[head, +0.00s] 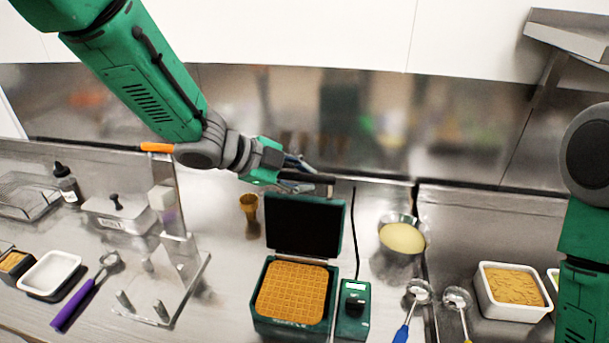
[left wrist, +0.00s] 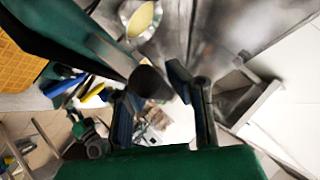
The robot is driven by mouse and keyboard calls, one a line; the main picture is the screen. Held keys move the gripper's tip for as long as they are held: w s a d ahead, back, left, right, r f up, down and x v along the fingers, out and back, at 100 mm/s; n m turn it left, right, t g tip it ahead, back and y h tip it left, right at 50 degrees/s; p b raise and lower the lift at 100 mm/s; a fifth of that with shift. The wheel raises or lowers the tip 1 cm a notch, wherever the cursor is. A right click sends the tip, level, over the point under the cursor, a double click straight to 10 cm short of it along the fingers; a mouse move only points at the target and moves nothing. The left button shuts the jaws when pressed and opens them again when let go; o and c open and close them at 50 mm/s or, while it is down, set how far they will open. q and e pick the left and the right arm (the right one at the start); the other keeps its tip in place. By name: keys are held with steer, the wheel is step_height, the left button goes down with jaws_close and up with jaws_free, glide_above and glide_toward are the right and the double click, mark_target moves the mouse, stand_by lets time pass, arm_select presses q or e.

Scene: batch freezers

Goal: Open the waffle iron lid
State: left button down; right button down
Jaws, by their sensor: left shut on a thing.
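The waffle iron (head: 257,322) stands on the counter, a dark green box with a golden waffle (head: 292,292) in its base. Its lid (head: 304,226) stands about upright at the back, dark inner face to the front. My left gripper (head: 303,178) is at the lid's top edge, shut on the dark lid handle (head: 322,179). In the left wrist view the handle (left wrist: 148,82) shows between the two fingers. My right arm comes in at the right edge of the head view; its gripper is out of view.
A control box (head: 353,310) stands right of the iron, with a bowl of batter (head: 403,238) behind it. Ladles (head: 417,293) lie further right. A clear cone stand (head: 165,280) and a purple-handled scoop (head: 85,295) are on the left.

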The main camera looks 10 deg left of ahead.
arm_select(q)
steer(key=shift+w+d+r, duration=0.1)
steer(key=shift+w+r, duration=0.3)
steer(key=shift+w, duration=0.1)
steer(key=c, duration=1.7)
jaws_free()
steer(key=shift+o, duration=0.8)
steer(key=shift+s+f, duration=0.15)
steer(key=shift+s, duration=0.1)
steer(key=v, duration=1.2)
steer(key=shift+w, duration=0.15)
steer(key=shift+f, duration=0.1)
